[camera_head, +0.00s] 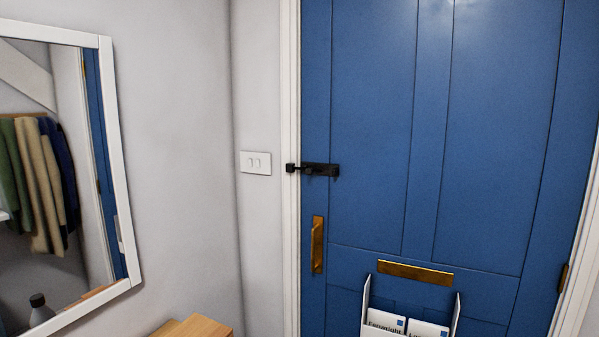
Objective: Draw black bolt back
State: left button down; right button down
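The black bolt (318,170) is mounted on the left edge of a blue door (430,130), a little above the brass pull handle. Its bar reaches left across the door edge to a small black keeper (291,168) on the white door frame. The door looks shut in its frame. Neither of my grippers shows in the head view.
A brass pull handle (317,245) and a brass letter plate (415,272) are on the door. A white rack (410,328) with papers hangs below. A light switch (255,163), a white-framed mirror (120,170) and a wooden surface (195,327) are at left.

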aim_at(309, 171)
jog(key=i+l+u, duration=0.1)
jog(key=u, duration=0.8)
jog(key=i+l+u, duration=0.1)
jog(key=l+u, duration=0.55)
jog(key=u, duration=0.15)
jog(key=i+l+u, duration=0.1)
jog(key=l+u, duration=0.15)
jog(key=l, duration=0.65)
